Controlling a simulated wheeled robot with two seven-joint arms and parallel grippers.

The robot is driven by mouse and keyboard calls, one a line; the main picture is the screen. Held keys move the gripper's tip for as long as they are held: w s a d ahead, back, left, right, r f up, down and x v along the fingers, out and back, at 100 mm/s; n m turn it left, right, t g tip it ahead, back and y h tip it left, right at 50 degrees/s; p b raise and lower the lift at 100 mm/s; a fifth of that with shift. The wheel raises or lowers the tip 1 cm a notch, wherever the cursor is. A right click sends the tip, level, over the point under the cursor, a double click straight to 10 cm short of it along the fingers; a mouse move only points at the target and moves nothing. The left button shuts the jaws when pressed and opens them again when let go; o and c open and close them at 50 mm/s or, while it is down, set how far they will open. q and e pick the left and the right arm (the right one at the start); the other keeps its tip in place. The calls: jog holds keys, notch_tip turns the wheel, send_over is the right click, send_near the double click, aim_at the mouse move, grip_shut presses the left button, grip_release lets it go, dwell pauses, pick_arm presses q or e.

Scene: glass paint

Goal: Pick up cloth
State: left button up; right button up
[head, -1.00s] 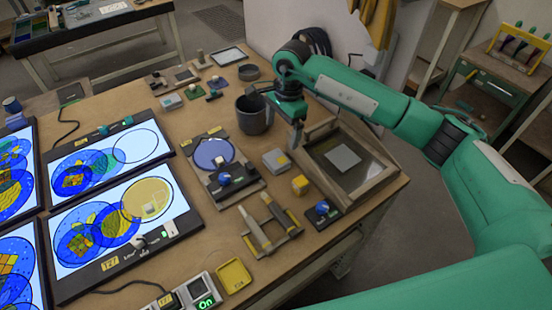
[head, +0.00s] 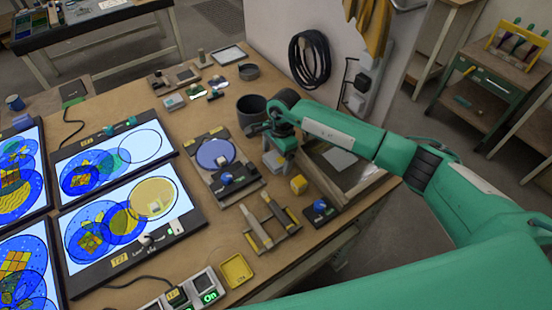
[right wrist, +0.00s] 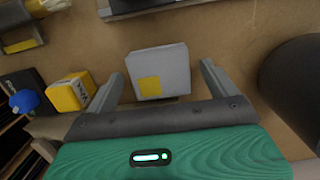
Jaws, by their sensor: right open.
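A light grey, squarish folded piece with a yellow patch, which looks like the cloth (right wrist: 172,62), lies on the table in the right wrist view. My right gripper (right wrist: 160,75) is open, with one finger on each side of the cloth's near part. No grip on it shows. In the head view my right gripper (head: 276,158) is low over the same spot and partly hides the cloth. My left gripper is not in view.
A yellow block (head: 299,185) and a black device with a blue knob (head: 320,210) stand close by. A framed tray (head: 340,165) is to the right. Lit panels (head: 128,220) fill the left side.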

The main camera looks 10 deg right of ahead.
aim_at(277, 158)
jog(key=c, duration=1.1)
notch_tip(277, 158, up, 20)
jog(key=b, duration=0.5)
jog(key=shift+b, duration=0.3)
jog(key=shift+o, duration=0.9)
jog(key=shift+c, duration=0.2)
